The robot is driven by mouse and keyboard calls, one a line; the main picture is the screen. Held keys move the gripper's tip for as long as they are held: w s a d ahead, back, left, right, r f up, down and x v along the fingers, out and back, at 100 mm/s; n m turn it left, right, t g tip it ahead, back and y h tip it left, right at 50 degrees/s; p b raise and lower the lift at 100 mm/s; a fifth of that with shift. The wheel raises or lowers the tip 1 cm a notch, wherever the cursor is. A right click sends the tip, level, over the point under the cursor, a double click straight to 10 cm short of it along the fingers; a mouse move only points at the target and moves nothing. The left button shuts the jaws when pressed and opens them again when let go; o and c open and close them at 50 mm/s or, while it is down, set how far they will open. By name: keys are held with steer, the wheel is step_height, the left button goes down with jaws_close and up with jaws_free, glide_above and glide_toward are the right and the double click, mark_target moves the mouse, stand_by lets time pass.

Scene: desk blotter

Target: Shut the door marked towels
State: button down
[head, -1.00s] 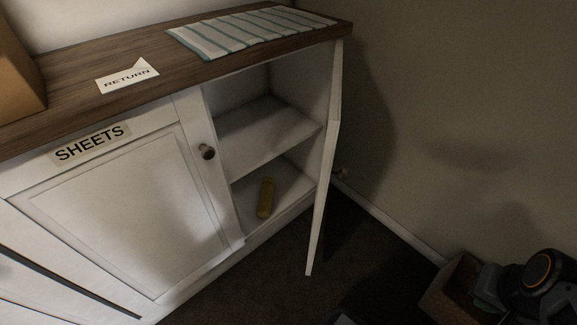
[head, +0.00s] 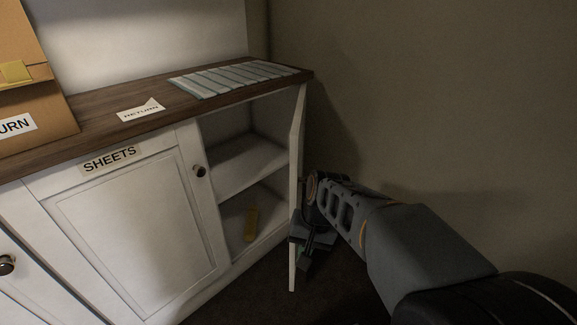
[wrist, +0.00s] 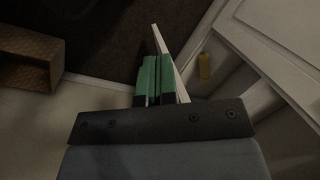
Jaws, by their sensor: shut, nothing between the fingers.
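The open cabinet door (head: 296,135) stands swung out at the right end of the white cabinet, seen nearly edge-on. No towels label shows on the visible part of it. The compartment behind it is open, with a shelf. My gripper (head: 304,262) is shut and empty, low beside the outer, right side of the door. In the wrist view the green-padded fingers (wrist: 152,72) are together, and the door (wrist: 170,60) shows as a thin white strip right beside them. I cannot tell whether they touch it.
A closed door marked SHEETS (head: 135,235) is left of the opening. A yellow object (head: 251,224) lies inside at the bottom. A brown box (wrist: 25,62) stands on the floor; the wall is close right.

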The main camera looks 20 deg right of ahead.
steer(key=w+d+r+m+t+y+p, duration=0.3)
steer(key=w+d+r+m+t+y, duration=0.15)
steer(key=d+m+y, duration=0.35)
steer(key=w+d+r+m+t+y+p, duration=0.35)
steer(key=w+d+r+m+y, duration=0.2)
steer(key=d+m, duration=0.5)
steer(key=shift+n, duration=0.25)
steer(key=shift+r+b+x, duration=0.15)
steer(key=shift+b+x, duration=0.85)
steer(key=shift+x, duration=2.2)
steer(key=shift+r+b+x, duration=0.15)
steer(key=shift+b+x, duration=0.85)
steer(key=shift+x, duration=2.15)
steer(key=shift+s+a, duration=0.15)
